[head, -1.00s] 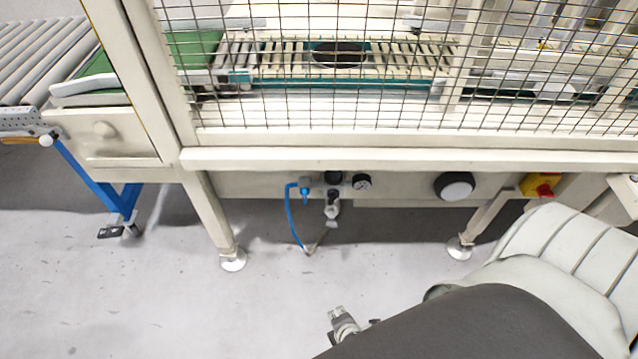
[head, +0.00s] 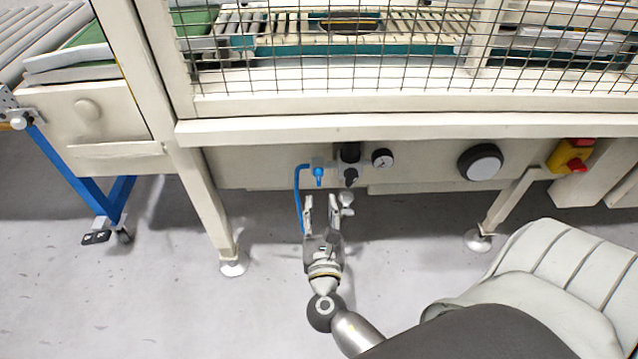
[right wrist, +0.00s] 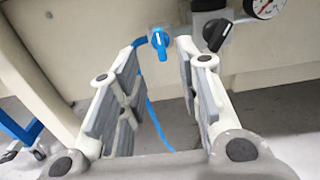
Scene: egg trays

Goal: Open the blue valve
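The blue valve (head: 319,174) is a small blue knob on the front panel under the machine's ledge, with a blue hose beside it. It also shows in the right wrist view (right wrist: 160,43), beyond and between the fingertips. My right gripper (head: 322,203) is below the valve in the head view, fingers pointing up toward it. Its fingers are spread apart in the right wrist view (right wrist: 158,52), with nothing between them, and it appears apart from the valve. My left gripper is not in view.
A black knob (head: 351,177) and a pressure gauge (head: 383,158) sit just right of the valve. The blue hose (head: 298,200) hangs close to my right gripper's left finger. The machine's ledge (head: 400,127) overhangs the panel. A machine leg (head: 212,215) stands to the left.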

